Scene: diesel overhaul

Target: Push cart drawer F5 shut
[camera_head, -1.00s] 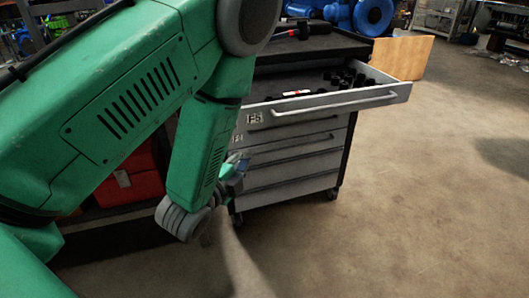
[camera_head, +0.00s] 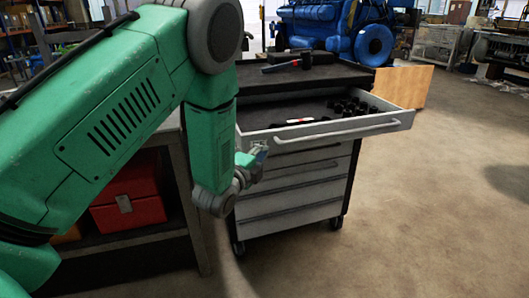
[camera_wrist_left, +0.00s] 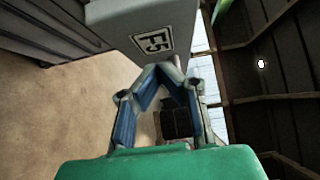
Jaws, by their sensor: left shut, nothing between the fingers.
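Drawer F5 (camera_head: 350,127) is the top drawer of the grey cart and stands pulled out, with dark sockets and a small red and white item in it. In the left wrist view its front with the F5 label (camera_wrist_left: 153,41) is close ahead of my gripper. My left gripper (camera_head: 258,153) is at the left end of the drawer front, fingers shut and empty. In the left wrist view the fingertips (camera_wrist_left: 160,72) are just below the label; I cannot tell whether they touch. My right gripper is not in view.
The cart top (camera_head: 300,76) holds a hammer (camera_head: 285,66). The lower drawers (camera_head: 290,190) are shut. A workbench with a red box (camera_head: 128,208) stands at the left, a wooden board (camera_head: 402,86) behind the cart. Floor at the right is clear.

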